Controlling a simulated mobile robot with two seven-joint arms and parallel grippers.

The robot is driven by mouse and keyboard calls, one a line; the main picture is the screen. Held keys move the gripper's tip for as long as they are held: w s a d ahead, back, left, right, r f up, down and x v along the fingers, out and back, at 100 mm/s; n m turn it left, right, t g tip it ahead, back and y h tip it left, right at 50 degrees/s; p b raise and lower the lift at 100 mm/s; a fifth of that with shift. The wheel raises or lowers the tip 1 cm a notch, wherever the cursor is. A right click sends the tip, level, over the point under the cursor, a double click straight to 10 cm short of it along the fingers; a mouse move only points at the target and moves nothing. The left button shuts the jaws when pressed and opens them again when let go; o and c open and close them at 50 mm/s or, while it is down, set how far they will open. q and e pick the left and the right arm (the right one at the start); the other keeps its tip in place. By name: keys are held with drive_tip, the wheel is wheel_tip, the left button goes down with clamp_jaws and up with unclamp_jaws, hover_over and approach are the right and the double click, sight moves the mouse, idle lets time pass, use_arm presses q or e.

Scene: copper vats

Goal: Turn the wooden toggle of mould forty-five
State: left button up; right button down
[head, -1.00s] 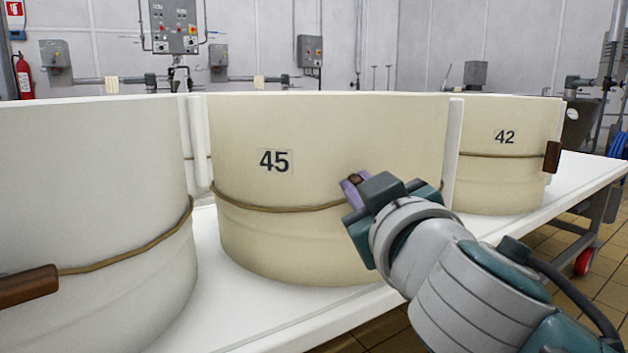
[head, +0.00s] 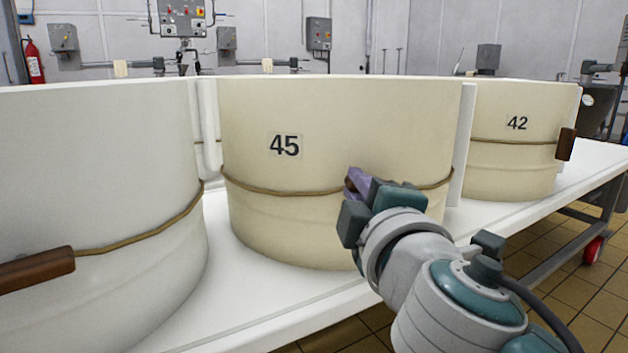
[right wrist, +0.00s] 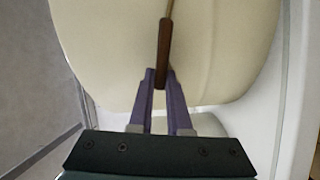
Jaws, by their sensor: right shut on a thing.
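Mould forty-five (head: 285,210) is a cream round mould with a black "45" label and a brown cord around it. It stands on the white table in the middle of the head view. My right gripper (head: 357,182) is at the front right of this mould, its purple fingers at the cord's height. In the right wrist view, the brown wooden toggle (right wrist: 163,52) lies between the fingertips (right wrist: 161,80), which are shut on it. The toggle is mostly hidden by the gripper in the head view. My left gripper is not in view.
A white mould (head: 90,180) with a wooden toggle (head: 38,270) stands close on the left. Mould 42 (head: 515,175), with its toggle (head: 566,144), stands behind on the right. The white table (head: 285,295) has a bare front strip. Tiled floor is free at the right.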

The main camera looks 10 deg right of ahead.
drive_tip(key=shift+f+n, duration=0.25)
drive_tip(key=shift+n, duration=0.85)
drive_tip(key=c, duration=0.9)
unclamp_jaws()
drive_tip(key=shift+o, duration=0.2)
drive_tip(key=s+p, duration=0.1)
drive_tip(key=s, duration=0.9)
drive_tip(key=shift+a+p, duration=0.2)
drive_tip(key=shift+p, duration=0.1)
